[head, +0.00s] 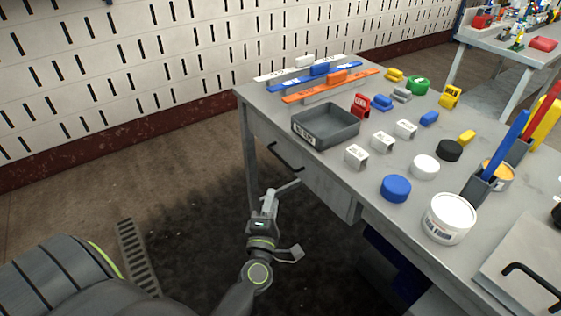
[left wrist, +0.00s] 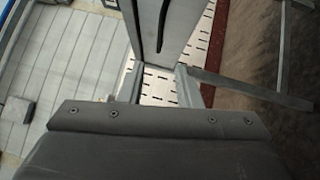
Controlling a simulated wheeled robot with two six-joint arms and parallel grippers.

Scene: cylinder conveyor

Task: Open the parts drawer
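The parts drawer (head: 325,186) is a grey front under the grey workbench's edge, and it looks closed. Its dark bar handle (head: 285,157) is near its left end. In the left wrist view the drawer front (left wrist: 178,38) is at the top, with the dark handle (left wrist: 163,22) upright on it. My left gripper (head: 282,190) is just below and in front of the handle, apart from it. In the left wrist view its two fingers (left wrist: 159,87) are spread with nothing between them, below the handle. My right gripper is not in view.
The workbench top holds a grey tray (head: 325,127), labelled white blocks (head: 356,156), a blue cylinder (head: 395,188), a white tub (head: 449,218) and coloured parts. A table leg (head: 247,150) stands left of the drawer. The floor before the drawer is clear.

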